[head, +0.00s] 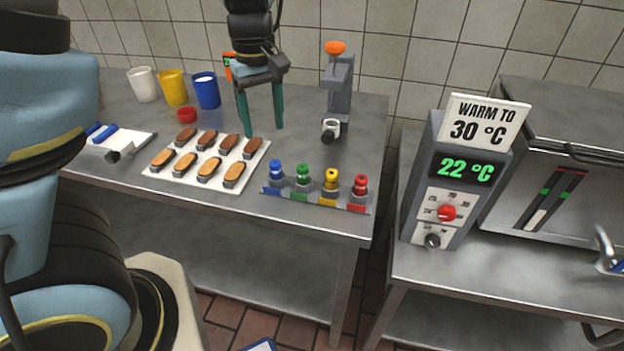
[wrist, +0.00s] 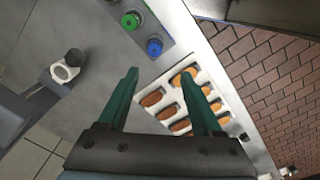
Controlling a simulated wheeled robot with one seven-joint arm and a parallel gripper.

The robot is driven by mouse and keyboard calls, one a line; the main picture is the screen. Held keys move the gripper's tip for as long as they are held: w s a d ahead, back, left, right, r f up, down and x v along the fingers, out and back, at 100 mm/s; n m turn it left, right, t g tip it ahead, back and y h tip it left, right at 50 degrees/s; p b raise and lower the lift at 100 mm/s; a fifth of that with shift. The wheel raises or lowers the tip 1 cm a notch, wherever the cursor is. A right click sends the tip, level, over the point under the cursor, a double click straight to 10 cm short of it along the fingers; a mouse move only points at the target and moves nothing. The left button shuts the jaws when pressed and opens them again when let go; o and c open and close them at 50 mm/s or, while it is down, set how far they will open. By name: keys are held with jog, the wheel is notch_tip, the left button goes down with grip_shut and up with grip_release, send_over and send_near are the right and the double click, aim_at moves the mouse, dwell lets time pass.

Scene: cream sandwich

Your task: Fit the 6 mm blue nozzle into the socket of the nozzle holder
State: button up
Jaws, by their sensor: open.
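The blue nozzle (head: 275,173) stands upright at the left end of a rack with colour-marked slots (head: 328,202), at the table's front right. In the wrist view the blue nozzle (wrist: 154,47) is beyond my fingertips. The nozzle holder is a grey stand (head: 341,85) with an orange knob at the back right; its white ring socket (head: 331,126) faces forward, and this socket (wrist: 64,73) shows at left in the wrist view. I see no coloured nozzle in it. My gripper (head: 262,131) is open and empty above the table, left of the holder and behind the rack.
Green (head: 303,175), yellow (head: 331,179) and red (head: 360,185) nozzles stand beside the blue one. A tray of sandwich halves (head: 250,149) lies to the left. White, yellow and blue cups (head: 206,91) stand at the back left. Bare tabletop lies between rack and holder.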

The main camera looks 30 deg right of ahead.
send_over(275, 163)
notch_tip(275, 163, down, 5)
jog(key=shift+w+a+f, duration=0.1)
jog(key=shift+f, duration=2.8)
jog(key=shift+c, duration=0.4)
grip_shut()
